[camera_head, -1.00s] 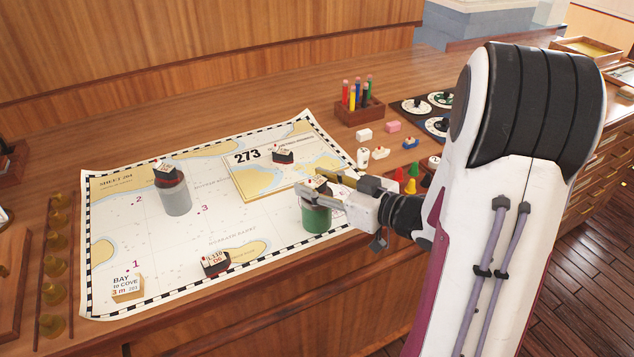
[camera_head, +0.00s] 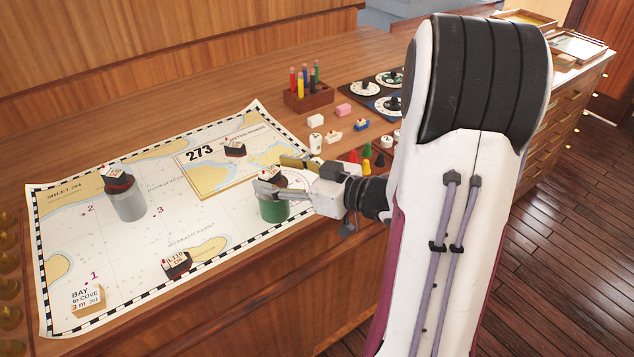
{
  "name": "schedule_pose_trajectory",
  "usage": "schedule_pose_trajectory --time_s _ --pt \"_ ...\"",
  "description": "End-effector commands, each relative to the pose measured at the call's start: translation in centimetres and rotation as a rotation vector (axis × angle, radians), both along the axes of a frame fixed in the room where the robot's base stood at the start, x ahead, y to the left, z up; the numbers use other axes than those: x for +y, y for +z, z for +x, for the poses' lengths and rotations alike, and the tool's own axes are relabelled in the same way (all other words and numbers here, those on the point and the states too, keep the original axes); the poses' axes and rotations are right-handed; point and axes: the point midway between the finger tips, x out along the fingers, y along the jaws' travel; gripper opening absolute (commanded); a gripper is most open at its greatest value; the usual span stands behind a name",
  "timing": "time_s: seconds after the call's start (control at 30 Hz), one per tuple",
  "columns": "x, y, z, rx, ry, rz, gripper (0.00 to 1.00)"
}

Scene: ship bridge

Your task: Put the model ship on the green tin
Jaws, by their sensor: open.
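The green tin (camera_head: 274,211) stands upright on the chart near the front edge of the desk. A small model ship (camera_head: 271,178) with a dark hull and a pale top sits on it, partly hidden by a finger. My gripper (camera_head: 270,174) is open at the tin's top, with one finger on the near side of this ship and one on the far side. Whether a finger touches it, I cannot tell. Similar ships stand on a grey tin (camera_head: 129,204), on the chart sheet marked 273 (camera_head: 206,181), and on the bare chart (camera_head: 178,265).
Brass pieces (camera_head: 8,270) line the left edge.

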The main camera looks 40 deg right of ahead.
Motion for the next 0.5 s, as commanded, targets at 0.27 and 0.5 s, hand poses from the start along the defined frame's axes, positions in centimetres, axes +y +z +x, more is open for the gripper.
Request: schedule_pose_trajectory --time_s 0.27,0.5 --pt "-1.2 0.6 -2.5 -0.001 -0.003 0.000 0.56" --pt "-2.0 1.0 -4.6 -0.001 -0.003 0.000 0.56"
